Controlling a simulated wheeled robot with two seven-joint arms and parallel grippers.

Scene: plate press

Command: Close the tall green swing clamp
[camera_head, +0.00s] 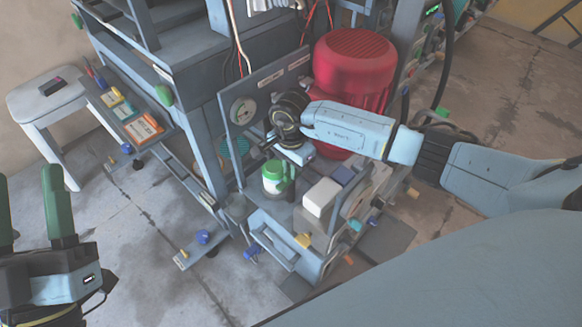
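I cannot clearly pick out the tall green swing clamp. A green part (274,171) above a pale jar-like body (272,186) stands on the grey press bench, directly below my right wrist. My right gripper (287,178) points down there from the right. Its fingertips blend with the green part, so their gap and any contact are hidden. My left gripper (32,205) is at the lower left with its two green fingers spread apart and nothing between them, well away from the bench.
A large red motor housing (355,68) stands behind my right forearm. A white block (321,198) sits right of the green part. A shelf with labelled boxes (142,128) and a white stool (45,97) are at the left. The floor between my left gripper and the bench is mostly clear.

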